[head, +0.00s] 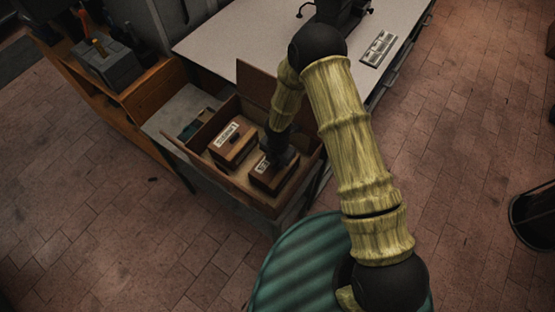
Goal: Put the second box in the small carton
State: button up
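The small carton (258,200) is an open brown carton with its flaps up, on a low surface beside the table. Inside it, on the left, sits a brown wooden box (234,146) with a pale label and a dark handle on top. A second brown box (268,180) with a pale label is at the right side of the carton. My gripper (275,163) is low over this second box, its dark end reaching down at the box's top. The fingers are too dark and small to tell whether they are shut on the handle.
A pale table (235,38) with a small keyboard-like panel (378,48) stands behind the carton. A wooden shelf (150,95) with a grey toolbox (108,65) is at the left. A dark bin (533,215) stands at the far right. The brick floor on the right is mostly clear.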

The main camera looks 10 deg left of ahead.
jog(key=shift+r, duration=0.1)
notch_tip(320, 180, up, 12)
jog(key=b, duration=0.1)
jog(key=shift+r+b, duration=0.15)
jog(key=shift+b, duration=0.2)
dwell(0.3)
dwell(0.6)
